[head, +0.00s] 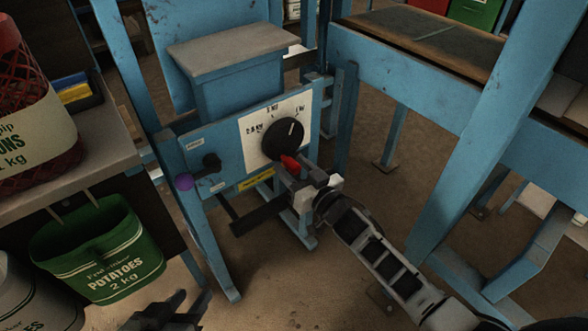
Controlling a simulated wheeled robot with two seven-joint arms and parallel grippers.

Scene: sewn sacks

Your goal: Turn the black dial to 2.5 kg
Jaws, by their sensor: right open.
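The round black dial (281,139) sits on a white scale plate (252,122) on a blue machine panel. Printed marks surround it: 2.5 kg at left, another at the top, 1 kg at upper right. The dial's pale pointer line is at its upper right, towards the 1 kg mark. My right gripper (288,172) is open just below the dial, reaching in from the lower right; I see no clear contact. A red piece shows at its tip; I cannot tell what it belongs to. My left gripper (168,310) is low at the bottom edge, away from the dial, its jaws unclear.
A black knob (211,161) and a purple ball (184,182) stick out left of the dial. A yellow label (256,180) lies below it. A blue post (490,130) stands right of my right arm.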

